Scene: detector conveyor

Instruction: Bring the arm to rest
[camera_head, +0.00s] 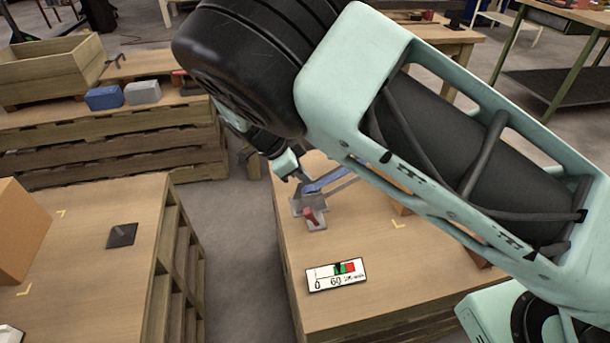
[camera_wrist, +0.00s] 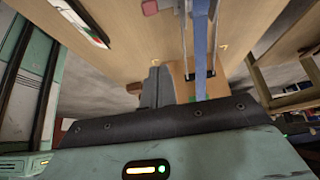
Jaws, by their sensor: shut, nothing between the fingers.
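My arm crosses the right and upper part of the head view and hides much of the table behind it. My gripper (camera_head: 301,178) hangs over the far left part of the near right table (camera_head: 370,300), close to a grey device with a blue strip (camera_head: 325,183). In the wrist view my gripper (camera_wrist: 157,78) shows as grey fingers held together, with nothing between them. The blue strip (camera_wrist: 201,50) runs beside the fingers there. I cannot tell how far the fingertips are from the device.
A red knob (camera_head: 310,215) stands on the device's near side. A white gauge sign (camera_head: 337,275) lies on the same table. The left table (camera_head: 90,270) carries a cardboard box (camera_head: 18,230) and a dark plate (camera_head: 122,235). Bare floor (camera_head: 232,250) separates the tables.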

